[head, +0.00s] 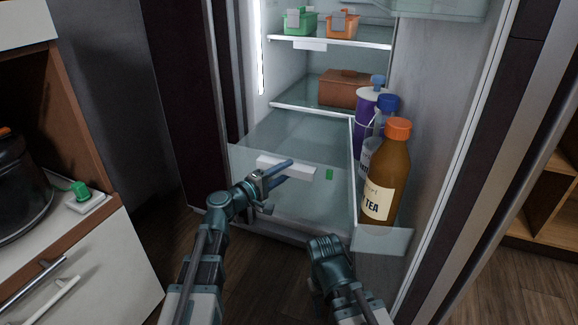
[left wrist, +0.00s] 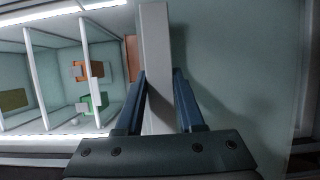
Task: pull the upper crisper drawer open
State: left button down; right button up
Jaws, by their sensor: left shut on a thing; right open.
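The upper crisper drawer (head: 310,205) has a clear, glassy front low in the open fridge, with a small green mark on it. Its white bar handle (head: 300,172) runs across the front. My left gripper (head: 279,174) is at this handle, and in the left wrist view the handle (left wrist: 156,50) passes between the two blue fingers, which are shut on it. I cannot tell from these frames how far the drawer is out. My right gripper (head: 328,250) is low in front of the fridge, to the right of my left one, apart from the drawer; its fingertips are hard to make out.
The tea bottle (head: 380,180) and other bottles stand in the door on the right. A brown box (head: 345,89), a green bin (head: 300,23) and an orange bin (head: 342,25) sit on shelves above. A counter with a dark pot (head: 20,185) is at left.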

dwell(0.3)
pick_arm(q)
jog(key=c, duration=0.5)
grip_release()
jog(key=shift+s, duration=0.1)
jog(key=v, duration=1.3)
jog(key=shift+s+a, duration=0.25)
jog(key=shift+s, duration=0.05)
